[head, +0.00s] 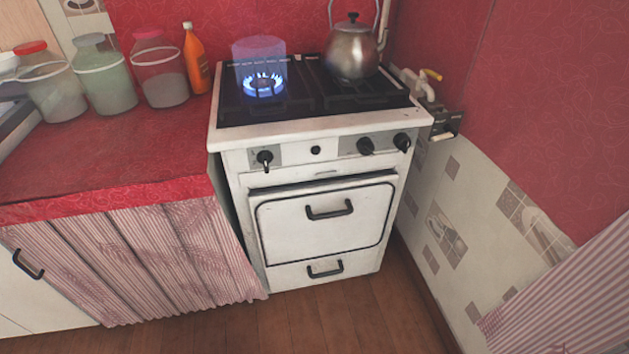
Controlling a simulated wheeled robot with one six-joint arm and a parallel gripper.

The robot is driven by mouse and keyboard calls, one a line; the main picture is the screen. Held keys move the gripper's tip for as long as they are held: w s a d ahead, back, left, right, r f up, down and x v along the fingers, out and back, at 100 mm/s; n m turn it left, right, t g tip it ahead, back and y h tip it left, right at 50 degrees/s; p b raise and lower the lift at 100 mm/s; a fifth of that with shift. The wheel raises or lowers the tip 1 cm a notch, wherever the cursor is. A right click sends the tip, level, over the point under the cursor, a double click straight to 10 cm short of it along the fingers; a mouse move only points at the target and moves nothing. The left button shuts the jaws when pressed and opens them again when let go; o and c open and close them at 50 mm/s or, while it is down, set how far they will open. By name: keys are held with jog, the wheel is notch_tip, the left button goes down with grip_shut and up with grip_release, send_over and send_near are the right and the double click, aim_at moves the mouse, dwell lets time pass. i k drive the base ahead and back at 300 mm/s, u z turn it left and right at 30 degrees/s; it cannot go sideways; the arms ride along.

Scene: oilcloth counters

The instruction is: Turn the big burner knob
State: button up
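A white stove (330,228) stands in the middle of the head view. Its front panel has a black knob at the left (265,158), a small black button or knob near the middle (316,150), and two black knobs at the right, the inner one (366,146) and the outer one (402,142). I cannot tell from labels which knob is the big burner's. A ring of blue flame (263,85) burns on the left side of the cooktop, with a translucent blue cylinder above it. My gripper is not in view.
A metal kettle (352,50) stands on the cooktop's right side. An orange bottle (195,60) and several jars stand on the red counter (100,155) to the left. The wooden floor (340,315) in front is clear.

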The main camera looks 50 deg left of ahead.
aim_at(364, 145)
jog(key=z, duration=0.05)
jog(key=k, duration=1.1)
jog(key=u, duration=2)
jog(key=k, duration=1.1)
jog(key=z, duration=0.7)
jog(key=i, duration=1.15)
jog(key=z, duration=0.45)
